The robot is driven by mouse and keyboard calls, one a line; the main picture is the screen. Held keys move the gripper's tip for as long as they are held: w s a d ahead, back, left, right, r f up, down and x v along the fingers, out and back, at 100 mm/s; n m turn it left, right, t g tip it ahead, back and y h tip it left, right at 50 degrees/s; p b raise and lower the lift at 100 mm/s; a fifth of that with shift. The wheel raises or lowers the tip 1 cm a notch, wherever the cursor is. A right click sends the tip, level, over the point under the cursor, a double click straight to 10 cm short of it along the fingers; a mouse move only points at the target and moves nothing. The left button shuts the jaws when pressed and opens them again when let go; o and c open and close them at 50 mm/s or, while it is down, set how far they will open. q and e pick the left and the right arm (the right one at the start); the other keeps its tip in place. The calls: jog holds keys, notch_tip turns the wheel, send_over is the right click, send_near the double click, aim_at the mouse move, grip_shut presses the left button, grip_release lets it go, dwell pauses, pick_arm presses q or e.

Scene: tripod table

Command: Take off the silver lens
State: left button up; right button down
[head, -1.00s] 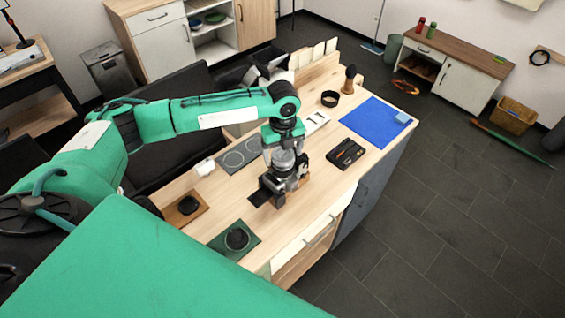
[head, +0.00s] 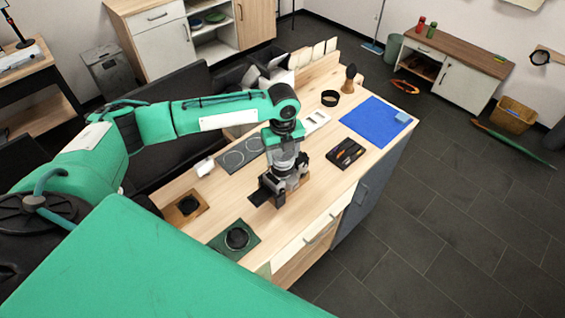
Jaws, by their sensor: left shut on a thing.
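My left gripper (head: 279,183) points down over the front middle of the wooden table (head: 232,196). It is shut on what seems to be the silver lens, at a dark camera body (head: 267,189) on the table. The fingers and wrist hide most of the lens, so I cannot tell whether it is still joined to the body. A brown wooden piece (head: 304,180) shows just right of the gripper. My right gripper is not in view.
A green mat with a dark ring (head: 254,249) and a brown board with a dark round part (head: 174,215) lie front left. A grey mat with two circles (head: 228,168) lies behind. A black tool tray (head: 345,142) and blue mat (head: 360,112) lie right.

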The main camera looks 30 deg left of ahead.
pick_arm(q)
jog(key=shift+r+n+p, duration=0.2)
jog(key=shift+n+p, duration=0.8)
jog(key=shift+p, duration=0.3)
jog(key=shift+w+f+n+p, duration=0.1)
jog(key=shift+f+n+p, duration=0.05)
jog(key=shift+n+p, duration=0.25)
jog(key=shift+n+p, duration=0.8)
jog(key=shift+p, duration=0.2)
jog(key=shift+n+p, duration=0.6)
jog(key=shift+p, duration=0.05)
